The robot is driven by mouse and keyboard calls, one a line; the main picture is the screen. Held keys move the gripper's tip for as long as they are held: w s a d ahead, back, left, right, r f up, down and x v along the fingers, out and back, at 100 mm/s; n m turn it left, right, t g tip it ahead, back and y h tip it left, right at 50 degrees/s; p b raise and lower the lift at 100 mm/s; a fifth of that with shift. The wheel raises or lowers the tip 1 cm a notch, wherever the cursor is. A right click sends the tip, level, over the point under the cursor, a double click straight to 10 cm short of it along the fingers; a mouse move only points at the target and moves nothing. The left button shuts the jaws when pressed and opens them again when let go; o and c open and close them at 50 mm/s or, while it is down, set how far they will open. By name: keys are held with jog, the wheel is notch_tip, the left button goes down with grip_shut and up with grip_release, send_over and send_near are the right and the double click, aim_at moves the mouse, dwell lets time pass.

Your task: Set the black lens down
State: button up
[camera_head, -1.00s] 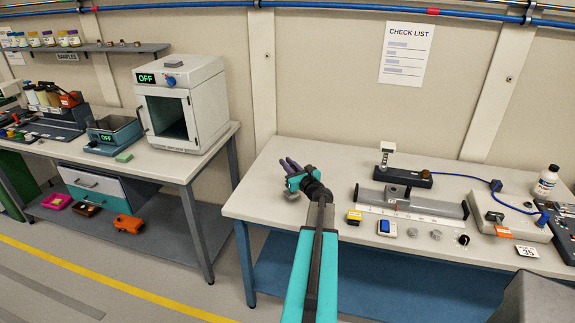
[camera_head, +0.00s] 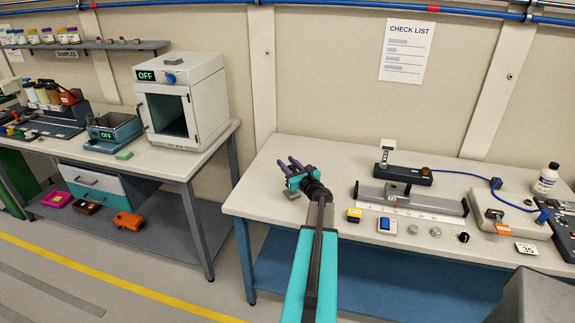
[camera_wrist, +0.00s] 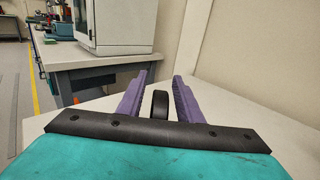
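My gripper (camera_head: 290,164) has two purple fingers and is over the left end of the right-hand bench. In the wrist view, the fingers of my gripper (camera_wrist: 160,80) are apart. The black lens (camera_wrist: 160,106) shows between them as a dark upright disc, with a narrow gap on each side. Its lower edge is hidden behind the black gripper bar, so I cannot tell what it rests on. I cannot make out the lens in the head view, where my gripper covers that spot.
A small grey piece (camera_head: 292,195) shows just below my gripper. The white bench top (camera_head: 255,190) is clear around it. A white oven (camera_head: 205,95) stands on the left bench.

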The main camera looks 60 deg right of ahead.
jog(key=shift+r, duration=0.15)
jog(key=b+v, duration=0.3)
jog(key=v, duration=0.9)
dwell(0.4)
jog(key=shift+s, duration=0.1)
dwell(0.8)
